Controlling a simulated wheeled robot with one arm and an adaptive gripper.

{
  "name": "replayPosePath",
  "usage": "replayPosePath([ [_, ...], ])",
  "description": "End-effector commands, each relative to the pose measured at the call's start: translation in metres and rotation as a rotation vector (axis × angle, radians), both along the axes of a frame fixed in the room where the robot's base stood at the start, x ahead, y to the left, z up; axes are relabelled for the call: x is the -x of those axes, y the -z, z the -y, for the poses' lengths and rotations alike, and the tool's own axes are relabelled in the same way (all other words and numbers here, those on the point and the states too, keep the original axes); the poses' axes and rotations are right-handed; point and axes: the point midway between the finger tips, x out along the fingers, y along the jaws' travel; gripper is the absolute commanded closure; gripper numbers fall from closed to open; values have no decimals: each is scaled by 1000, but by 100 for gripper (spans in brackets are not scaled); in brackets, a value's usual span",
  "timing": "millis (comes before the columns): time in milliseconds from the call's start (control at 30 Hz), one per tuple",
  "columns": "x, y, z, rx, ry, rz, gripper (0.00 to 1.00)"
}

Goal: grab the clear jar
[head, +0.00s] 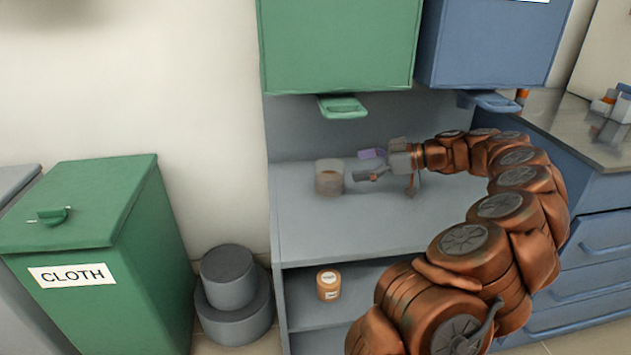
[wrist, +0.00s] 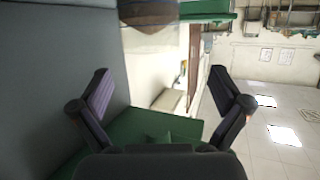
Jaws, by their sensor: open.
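The clear jar (head: 329,177) stands upright on the grey shelf surface below the green cabinet, with something brownish inside. My gripper (head: 367,165) is to the right of the jar, pointing left towards it. Its fingers are spread, with a gap between them and the jar. In the wrist view, both fingers of my gripper (wrist: 160,92) are apart with nothing between them. The see-through jar (wrist: 150,14) shows at the top edge there, partly cut off and outside the space between the fingers.
The green cabinet (head: 340,45) with its handle (head: 342,107) hangs above the shelf. An orange-brown jar (head: 328,285) with a white label stands on the lower shelf. A green bin (head: 80,205) marked CLOTH stands at left. The shelf surface (head: 350,225) in front of the jar is clear.

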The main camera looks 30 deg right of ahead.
Motion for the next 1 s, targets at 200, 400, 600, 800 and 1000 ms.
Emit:
replayPosePath([
  [200, -12, 8, -8, 2, 0, 9, 0],
  [400, -25, 12, -24, 2, -13, 8, 0],
  [600, -40, 19, -36, 3, -13, 6, 0],
  [800, -58, 25, -51, 2, -10, 8, 0],
  [1000, -60, 24, -53, 3, -6, 7, 0],
])
